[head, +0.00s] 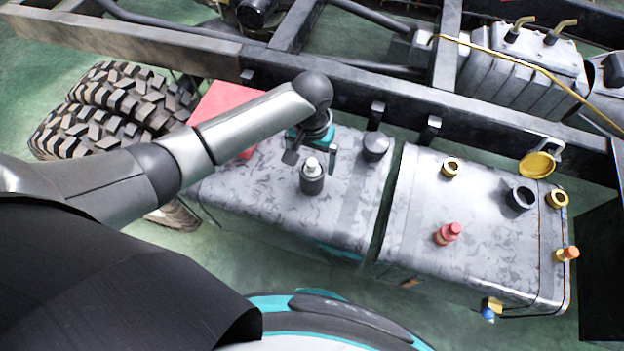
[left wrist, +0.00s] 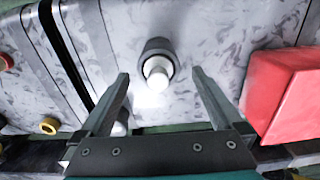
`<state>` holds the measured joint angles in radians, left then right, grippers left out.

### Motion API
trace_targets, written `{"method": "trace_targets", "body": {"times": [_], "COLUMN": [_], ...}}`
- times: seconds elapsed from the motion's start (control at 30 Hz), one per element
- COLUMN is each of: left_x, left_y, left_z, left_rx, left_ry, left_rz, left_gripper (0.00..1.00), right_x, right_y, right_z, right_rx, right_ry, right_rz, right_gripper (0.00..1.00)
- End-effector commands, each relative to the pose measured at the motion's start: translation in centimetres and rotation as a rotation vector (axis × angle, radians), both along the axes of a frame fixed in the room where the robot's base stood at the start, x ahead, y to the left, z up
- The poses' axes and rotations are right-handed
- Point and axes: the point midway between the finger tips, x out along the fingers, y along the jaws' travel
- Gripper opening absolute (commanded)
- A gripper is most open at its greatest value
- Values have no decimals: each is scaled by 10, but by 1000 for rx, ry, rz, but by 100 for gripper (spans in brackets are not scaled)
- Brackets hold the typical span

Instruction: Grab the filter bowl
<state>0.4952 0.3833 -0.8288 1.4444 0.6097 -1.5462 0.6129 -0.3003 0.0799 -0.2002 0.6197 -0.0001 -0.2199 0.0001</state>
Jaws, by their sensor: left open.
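The filter bowl seems to be the dark, short cylinder with a pale tip (head: 312,181) on top of the left grey tank (head: 255,200). In the left wrist view the same dark cylinder (left wrist: 154,47) shows its pale, brightly lit end toward the camera. My left gripper (head: 312,159) is open just above and behind it in the head view. In the left wrist view the open fingers (left wrist: 160,76) lie on either side of the pale end, with gaps on both sides. Nothing is held. My right gripper is not in view.
A dark round cap (head: 376,146) stands close by on the same tank. A red block (head: 223,104) is at its left end. The right tank (head: 470,215) carries several caps, including a red one (head: 447,234). A dark chassis rail (head: 345,97) runs behind the tanks.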

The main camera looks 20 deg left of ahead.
Motion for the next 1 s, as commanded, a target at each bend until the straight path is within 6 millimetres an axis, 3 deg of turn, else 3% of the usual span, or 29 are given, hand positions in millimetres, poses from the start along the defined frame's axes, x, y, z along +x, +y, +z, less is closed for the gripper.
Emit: {"method": "trace_targets", "body": {"times": [0.33,0.6,1.0], "left_x": [-2,-1,-1], "left_y": [-2,-2,-1], "left_z": [-47,-48,-48], "left_rx": [0,0,0], "left_ry": [1,-1,-1], "left_rz": [0,-1,-1], "left_gripper": [100,100,55], "right_x": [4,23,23], "right_y": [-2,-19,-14], "right_z": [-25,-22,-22], "right_rx": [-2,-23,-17], "right_ry": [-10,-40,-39], "right_rz": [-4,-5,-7], "right_gripper": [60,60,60]}}
